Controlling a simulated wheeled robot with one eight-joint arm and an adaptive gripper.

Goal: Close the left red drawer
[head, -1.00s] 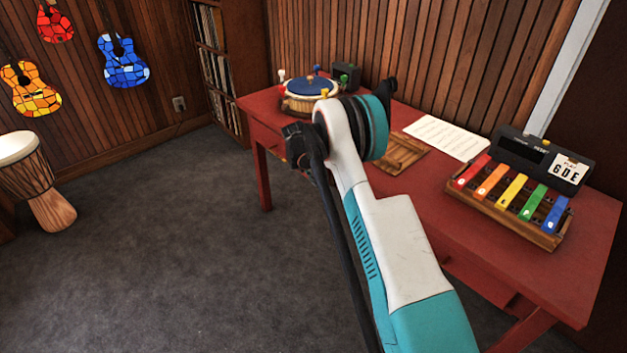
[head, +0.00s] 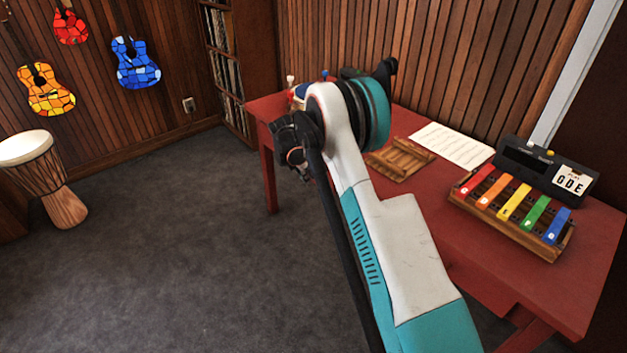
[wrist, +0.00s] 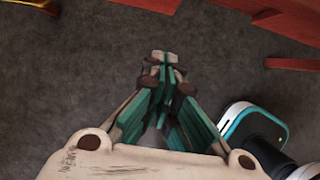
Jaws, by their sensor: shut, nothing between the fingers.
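The red desk (head: 455,222) runs along the wood-panelled wall in the head view. My arm crosses in front of it and hides most of its front, so the left drawer cannot be made out there. In the wrist view, red desk parts (wrist: 285,22) show along the top and upper right; I cannot tell which belongs to the left drawer. My gripper (wrist: 163,60) is shut and empty, over the grey carpet, apart from the red parts in the picture. Its fingers are not clearly seen in the head view.
On the desk are a coloured xylophone (head: 512,212), a dark device (head: 545,168), a white sheet (head: 452,145) and a small wooden rack (head: 400,159). A drum (head: 50,180) stands at the left. The carpet (head: 190,240) between is clear.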

